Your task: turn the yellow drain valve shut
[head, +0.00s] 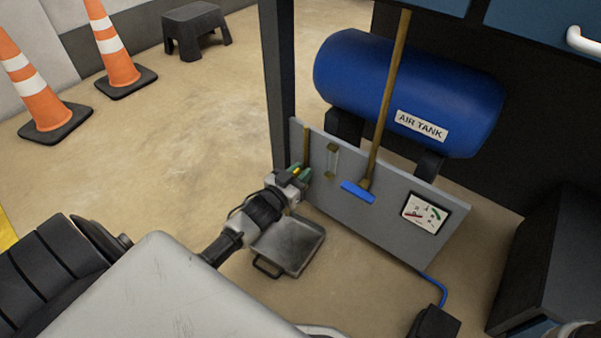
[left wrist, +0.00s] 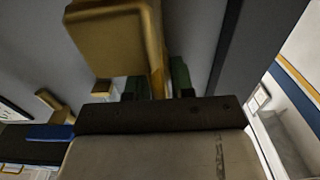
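My left gripper (head: 301,174) is low at the left end of the grey panel, with its green fingertips at a small yellow part, the drain valve (head: 296,170). The left wrist view shows a narrow yellow piece of the valve (left wrist: 157,82) between the two green fingers (left wrist: 158,85), below a large brass-yellow body (left wrist: 115,40). The fingers are close to the yellow piece on both sides, but I cannot tell whether they press on it. The gripper hides most of the valve in the head view. My right gripper does not show.
The grey panel (head: 385,228) carries a gauge (head: 422,213), a sight glass (head: 332,161) and a blue-handled valve (head: 358,192). A metal tray (head: 287,245) lies on the floor below my gripper. A blue air tank (head: 365,85) is behind. A dark post (head: 279,80) stands close by.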

